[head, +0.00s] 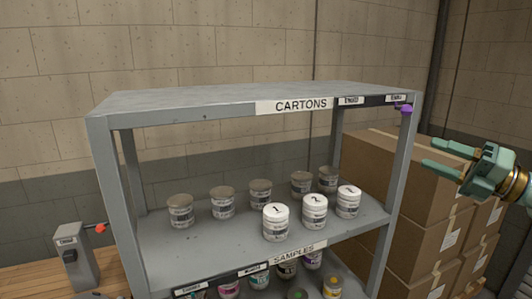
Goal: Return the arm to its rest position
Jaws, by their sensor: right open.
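My right gripper (437,158) is at the right side of the head view, with its two green fingers spread apart and nothing between them. It is to the right of the grey shelf rack (97,160), in front of the stacked boxes, clear of the shelf's right post. My left gripper is not in view. On the shelf's middle level stand white-lidded jars numbered 1 (276,222), 2 (314,211) and another white-lidded jar (348,201). Several grey-lidded jars (222,203) stand in a row behind them.
Brown cardboard boxes (425,240) are stacked to the right of the rack. Below the SAMPLES label (294,255), several coloured jars (332,287) sit on a lower level, partly cut off. A grey device with a red knob (75,262) stands at the lower left. The rack's top is bare.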

